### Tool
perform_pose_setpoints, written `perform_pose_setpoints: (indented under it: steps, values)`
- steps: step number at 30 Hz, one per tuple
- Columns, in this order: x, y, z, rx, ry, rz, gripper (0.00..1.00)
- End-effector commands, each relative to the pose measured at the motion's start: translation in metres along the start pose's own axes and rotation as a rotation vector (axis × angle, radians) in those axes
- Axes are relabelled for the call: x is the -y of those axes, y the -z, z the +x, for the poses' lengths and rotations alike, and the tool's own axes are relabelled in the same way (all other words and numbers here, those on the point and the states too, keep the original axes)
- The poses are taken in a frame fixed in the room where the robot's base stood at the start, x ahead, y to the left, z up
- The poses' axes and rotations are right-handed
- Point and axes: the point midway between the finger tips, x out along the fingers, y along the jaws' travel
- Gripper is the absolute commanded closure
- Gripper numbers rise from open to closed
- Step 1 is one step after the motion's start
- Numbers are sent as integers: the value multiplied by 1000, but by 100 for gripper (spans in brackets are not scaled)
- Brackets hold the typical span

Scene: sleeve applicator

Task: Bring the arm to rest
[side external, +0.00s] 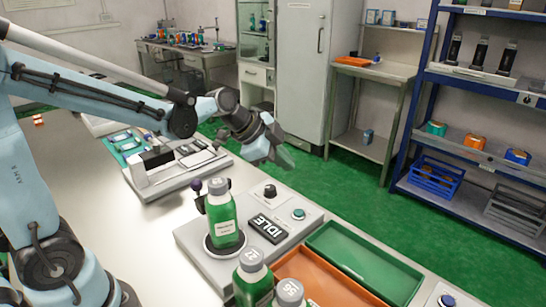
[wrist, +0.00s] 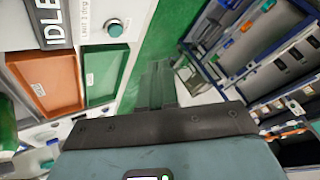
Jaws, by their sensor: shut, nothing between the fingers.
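My gripper (side external: 284,158) is raised in the air beyond the machine, above the green floor, in the side view. In the wrist view its fingers (wrist: 156,85) are together with nothing between them. The sleeve applicator (side external: 190,240) is a grey box with a display reading IDLE (side external: 267,228), a black knob and a green button (side external: 298,214). A green bottle (side external: 224,222) with a grey cap stands upright on its round seat. My gripper is well apart from the bottle and the machine.
Two more green bottles (side external: 252,280) stand at the front edge of the view. An orange tray (side external: 325,285) and a green tray (side external: 365,262) lie beside the applicator. Another grey device (side external: 170,175) sits farther back on the bench. Blue shelving (side external: 410,125) stands across the floor.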

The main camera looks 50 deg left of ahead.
Motion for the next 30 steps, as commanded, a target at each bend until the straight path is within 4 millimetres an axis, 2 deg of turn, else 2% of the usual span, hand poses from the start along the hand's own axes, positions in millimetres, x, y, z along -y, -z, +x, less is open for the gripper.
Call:
perform_pose_setpoints:
  steps: [6,18,27,30]
  values:
    - [17,-36,-12,88,-28,-163,100]
    - [37,-98,-44,242,-70,-466,100]
    - [44,-142,-74,356,-91,-704,100]
    - [33,-154,-84,361,-92,-714,100]
